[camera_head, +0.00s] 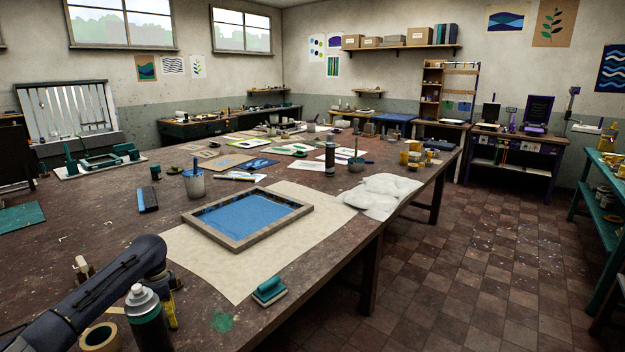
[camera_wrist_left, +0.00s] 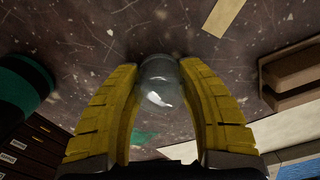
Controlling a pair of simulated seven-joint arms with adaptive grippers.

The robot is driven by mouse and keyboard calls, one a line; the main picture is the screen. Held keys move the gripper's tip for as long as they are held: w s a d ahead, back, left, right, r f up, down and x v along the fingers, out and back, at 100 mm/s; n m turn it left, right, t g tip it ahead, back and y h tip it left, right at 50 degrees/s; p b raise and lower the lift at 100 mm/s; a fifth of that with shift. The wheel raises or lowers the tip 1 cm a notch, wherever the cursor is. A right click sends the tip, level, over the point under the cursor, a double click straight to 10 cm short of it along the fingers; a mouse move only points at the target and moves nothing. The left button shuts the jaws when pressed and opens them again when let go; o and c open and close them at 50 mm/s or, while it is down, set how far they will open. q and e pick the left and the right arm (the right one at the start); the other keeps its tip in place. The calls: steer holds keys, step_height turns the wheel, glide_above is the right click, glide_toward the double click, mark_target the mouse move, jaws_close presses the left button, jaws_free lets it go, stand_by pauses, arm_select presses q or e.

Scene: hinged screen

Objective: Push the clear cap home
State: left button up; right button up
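The clear cap (camera_wrist_left: 162,84) is a see-through dome in the left wrist view. It sits between the yellow fingers of my left gripper (camera_wrist_left: 162,72), which appear to touch it on both sides. In the head view my left gripper (camera_head: 171,304) points down at the near left of the table, beside a spray can (camera_head: 150,322) with a grey top and green band. The cap cannot be made out there. The can's green and black side shows at the left of the wrist view (camera_wrist_left: 20,88). My right gripper is in neither view.
A tape roll (camera_head: 100,338) lies left of the can. A wooden-framed blue screen (camera_head: 248,244) rests on pale paper (camera_head: 205,270) beyond the gripper. A teal-handled block (camera_head: 269,291) stands near the front edge. Bare tabletop with a green stain (camera_head: 222,321) lies right of the can.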

arm_select(q)
steer(key=c, duration=0.5)
steer(key=shift+r, duration=2.55)
